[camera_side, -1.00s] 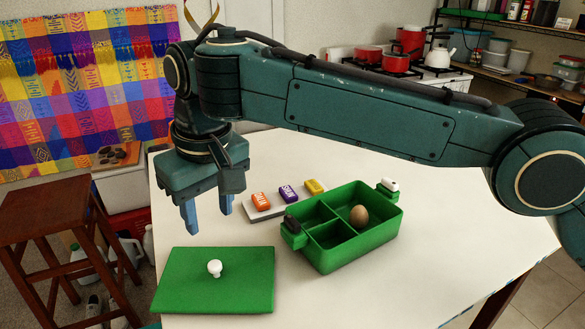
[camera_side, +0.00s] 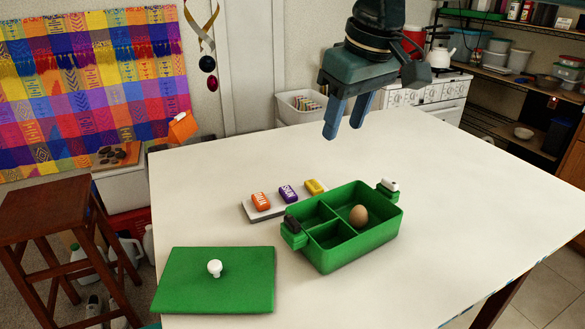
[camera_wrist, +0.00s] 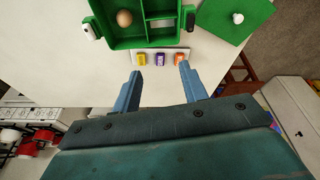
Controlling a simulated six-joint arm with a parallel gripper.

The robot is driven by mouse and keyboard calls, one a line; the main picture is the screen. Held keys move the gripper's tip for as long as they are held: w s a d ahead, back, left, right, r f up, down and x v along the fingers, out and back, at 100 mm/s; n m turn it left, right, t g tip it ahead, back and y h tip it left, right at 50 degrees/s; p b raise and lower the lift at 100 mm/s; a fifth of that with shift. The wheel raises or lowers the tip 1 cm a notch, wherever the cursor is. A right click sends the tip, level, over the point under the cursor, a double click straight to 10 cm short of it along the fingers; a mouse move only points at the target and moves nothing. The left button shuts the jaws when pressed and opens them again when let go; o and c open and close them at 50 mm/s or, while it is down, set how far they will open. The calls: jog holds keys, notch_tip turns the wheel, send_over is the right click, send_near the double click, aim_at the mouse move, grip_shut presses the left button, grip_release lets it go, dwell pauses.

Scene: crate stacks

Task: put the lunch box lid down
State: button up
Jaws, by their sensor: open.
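The green lunch box lid (camera_side: 190,280) lies flat on the table at its near left corner, with its white knob (camera_side: 214,268) facing up. The lid also shows at the upper right of the wrist view (camera_wrist: 215,20). The green lunch box (camera_side: 340,258) stands open to the right of the lid, apart from it, with a brown egg (camera_side: 358,215) in its right compartment. Its other compartments look empty. My gripper (camera_side: 344,132) is open and empty, high above the back of the table, away from the lid. Its two blue fingers are spread apart in the wrist view (camera_wrist: 158,78).
A pale tray (camera_side: 258,214) behind the box holds an orange block (camera_side: 261,201), a purple block (camera_side: 288,193) and a yellow block (camera_side: 314,187). The box has a latch (camera_side: 388,187) at each end. The table's right and back areas are clear.

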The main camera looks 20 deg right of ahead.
jog(key=s+d+r, duration=0.2)
jog(key=s+d, duration=0.4)
jog(key=d, duration=0.4)
jog(key=s+d+f+m+t, duration=0.1)
jog(key=s+d+f, duration=0.4)
jog(key=s, duration=0.5)
jog(key=s+d+f+m+t, duration=0.1)
jog(key=s+d+f, duration=0.4)
jog(key=s, duration=0.5)
jog(key=shift+d+m+h, duration=0.3)
jog(key=shift+d+m, duration=0.2)
jog(key=shift+d, duration=0.65)
